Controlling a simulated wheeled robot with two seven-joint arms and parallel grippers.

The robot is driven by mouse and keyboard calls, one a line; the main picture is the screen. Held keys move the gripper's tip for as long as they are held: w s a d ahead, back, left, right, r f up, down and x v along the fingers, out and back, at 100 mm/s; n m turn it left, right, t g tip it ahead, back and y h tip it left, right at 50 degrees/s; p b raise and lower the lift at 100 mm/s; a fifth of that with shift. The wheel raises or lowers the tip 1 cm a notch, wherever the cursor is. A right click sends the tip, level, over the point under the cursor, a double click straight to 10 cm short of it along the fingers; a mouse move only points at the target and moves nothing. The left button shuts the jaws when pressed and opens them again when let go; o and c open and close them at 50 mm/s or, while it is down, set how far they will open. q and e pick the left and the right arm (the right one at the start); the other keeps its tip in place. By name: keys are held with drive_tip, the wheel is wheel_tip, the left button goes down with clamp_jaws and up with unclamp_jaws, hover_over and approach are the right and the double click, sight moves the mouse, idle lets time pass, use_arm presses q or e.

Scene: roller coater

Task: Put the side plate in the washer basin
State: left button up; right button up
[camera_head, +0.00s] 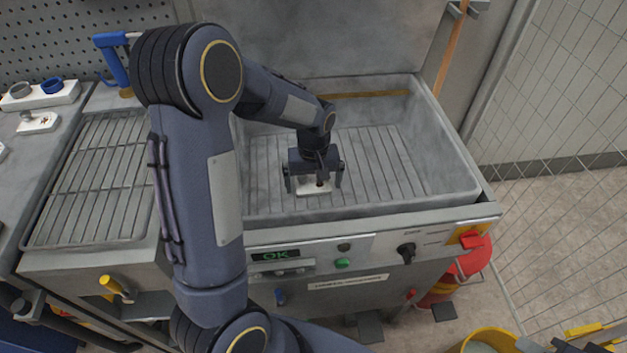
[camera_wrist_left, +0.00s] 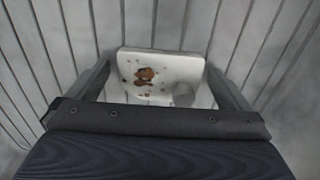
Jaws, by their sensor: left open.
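The side plate (camera_head: 314,187) is a small white piece with brown stains, lying on the ribbed floor of the washer basin (camera_head: 440,180). It also shows in the left wrist view (camera_wrist_left: 185,75), where brown spots and a grey round mark are on its face. My left gripper (camera_head: 314,182) is inside the basin, right over the plate. Its fingers are open, one on each side of the plate, with a gap visible beside it in the wrist view (camera_wrist_left: 165,88). The near part of the plate is hidden behind the gripper body. My right gripper is not clearly visible.
A wire rack (camera_head: 95,185) lies left of the basin. A blue spray handle (camera_head: 112,62) stands behind it. White blocks with fittings (camera_head: 40,95) sit at far left. The basin's front panel has a green OK display (camera_head: 275,255) and knobs. The basin's right side is clear.

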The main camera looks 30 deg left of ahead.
sight(313, 186)
use_arm(q)
wheel_tip(313, 186, up, 12)
drive_tip(key=p, duration=0.1)
drive_tip(key=shift+r+p, duration=0.15)
drive_tip(key=shift+p, duration=0.2)
idle(0.4)
